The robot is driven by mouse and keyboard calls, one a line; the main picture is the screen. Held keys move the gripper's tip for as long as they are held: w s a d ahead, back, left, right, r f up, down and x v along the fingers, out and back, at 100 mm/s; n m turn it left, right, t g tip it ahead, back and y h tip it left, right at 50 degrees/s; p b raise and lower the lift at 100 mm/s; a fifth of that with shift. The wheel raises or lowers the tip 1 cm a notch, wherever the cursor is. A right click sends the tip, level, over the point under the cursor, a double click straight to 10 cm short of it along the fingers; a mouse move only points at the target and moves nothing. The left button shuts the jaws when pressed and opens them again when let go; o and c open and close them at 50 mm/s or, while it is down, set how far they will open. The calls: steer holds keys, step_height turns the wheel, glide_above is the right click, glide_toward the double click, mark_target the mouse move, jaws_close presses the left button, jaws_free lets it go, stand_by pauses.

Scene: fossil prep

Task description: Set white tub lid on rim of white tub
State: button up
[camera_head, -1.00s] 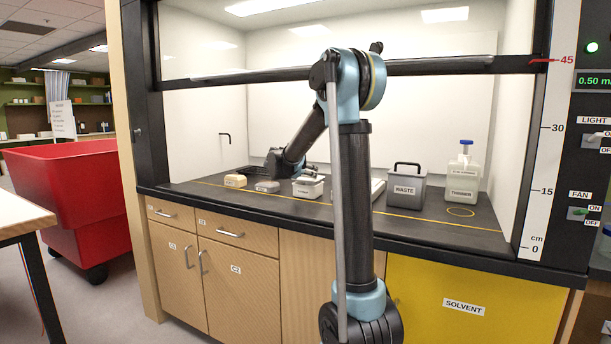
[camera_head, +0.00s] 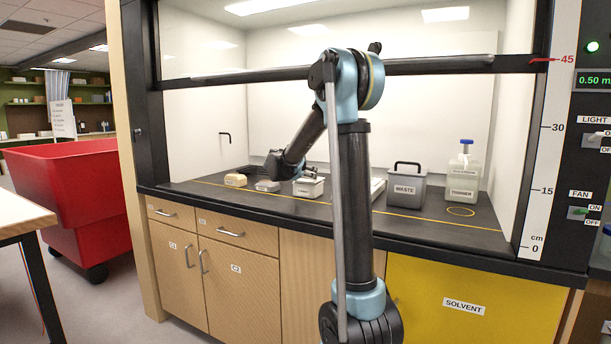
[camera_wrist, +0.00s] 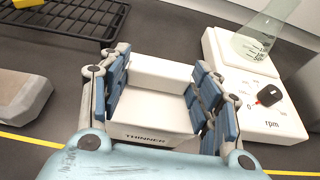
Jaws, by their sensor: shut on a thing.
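The white tub (camera_wrist: 150,140), labelled THINNER, stands upright in the middle of the wrist view. A white piece (camera_wrist: 160,75), which looks like the white tub lid, lies between my fingers above the label. My gripper (camera_wrist: 160,90) has its blue-padded fingers on both sides of this piece and is shut on it. The lid and tub are alike in colour, so I cannot tell whether the lid rests evenly on the rim or sits slightly above it.
A white stirrer (camera_wrist: 255,100) with an rpm dial and a glass flask (camera_wrist: 262,38) stands close on the right. The waste bin (camera_head: 406,188) and thinner bottle (camera_head: 463,175) stand farther right.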

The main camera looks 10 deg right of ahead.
steer(key=o, duration=1.6)
steer(key=shift+f, duration=0.1)
steer(key=v, duration=0.7)
